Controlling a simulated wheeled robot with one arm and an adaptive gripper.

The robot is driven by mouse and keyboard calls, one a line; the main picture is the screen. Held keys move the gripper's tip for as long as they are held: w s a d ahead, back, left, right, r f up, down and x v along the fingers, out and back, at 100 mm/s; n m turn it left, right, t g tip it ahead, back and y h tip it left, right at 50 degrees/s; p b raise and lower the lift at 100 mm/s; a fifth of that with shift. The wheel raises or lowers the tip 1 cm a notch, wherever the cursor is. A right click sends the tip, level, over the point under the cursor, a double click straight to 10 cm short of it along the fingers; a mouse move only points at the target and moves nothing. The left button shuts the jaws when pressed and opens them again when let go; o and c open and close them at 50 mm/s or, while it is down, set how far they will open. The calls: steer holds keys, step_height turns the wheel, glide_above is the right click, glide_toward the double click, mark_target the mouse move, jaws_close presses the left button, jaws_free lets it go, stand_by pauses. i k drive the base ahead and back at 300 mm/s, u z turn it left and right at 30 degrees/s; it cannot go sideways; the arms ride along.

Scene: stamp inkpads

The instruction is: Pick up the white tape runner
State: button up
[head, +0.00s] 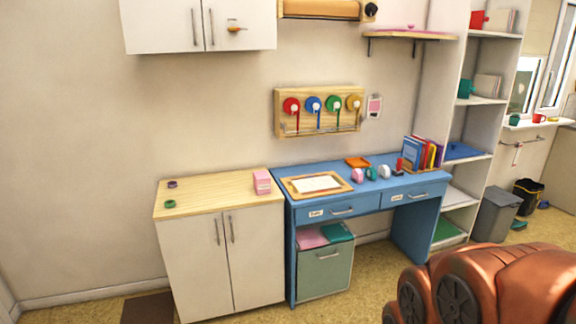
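A small white object, likely the white tape runner (384,171), stands on the blue desk (335,201) right of its middle. It is too small to make out its shape well. Similar small items stand beside it: a pink one (357,175) and a teal one (371,174) to its left, and a red one (399,166) to its right. My gripper is not in view. Part of my arm, orange-brown with dark round joints, fills the lower right corner, well away from the desk.
A framed board (317,183) and an orange tray (358,162) lie on the desk. Upright books (423,153) stand at its right end. A wooden-topped cabinet (222,187) adjoins on the left. A drawer unit (325,272) is under the desk. Floor in front is open.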

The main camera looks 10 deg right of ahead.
mark_target(383, 170)
steer(key=i, duration=2.05)
steer(key=z, duration=1.45)
steer(key=i, duration=1.35)
steer(key=u, duration=1.9)
